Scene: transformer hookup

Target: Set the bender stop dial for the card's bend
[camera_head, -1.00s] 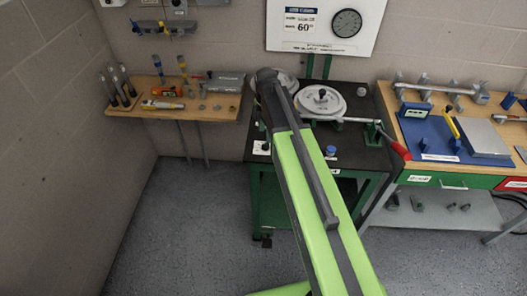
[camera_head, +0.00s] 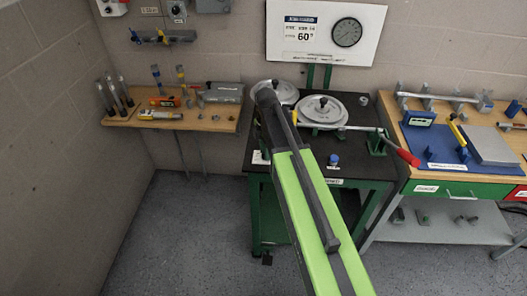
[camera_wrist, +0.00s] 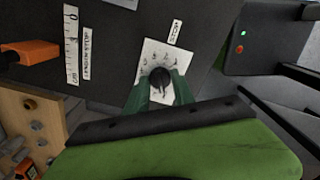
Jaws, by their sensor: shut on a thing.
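The stop dial shows in the wrist view as a white square plate (camera_wrist: 150,62) with marks around a dark knob (camera_wrist: 160,76). My gripper (camera_wrist: 161,90) has its two green fingers on either side of the knob and is shut on it. The knob's pointer setting is too small to read. In the head view my arm hides the gripper. The card (camera_head: 303,36) on the wall board shows 60°. The bender, with grey round discs (camera_head: 322,108) and a red-handled lever (camera_head: 402,155), stands on a black-topped bench (camera_head: 355,171).
In the wrist view, a ruled strip (camera_wrist: 71,45) and an orange thing (camera_wrist: 28,54) lie left of the dial. In the head view, a blue knob (camera_head: 334,159) is on the bench front. A wooden tool shelf (camera_head: 190,122) is left, another workbench right. The floor in front is clear.

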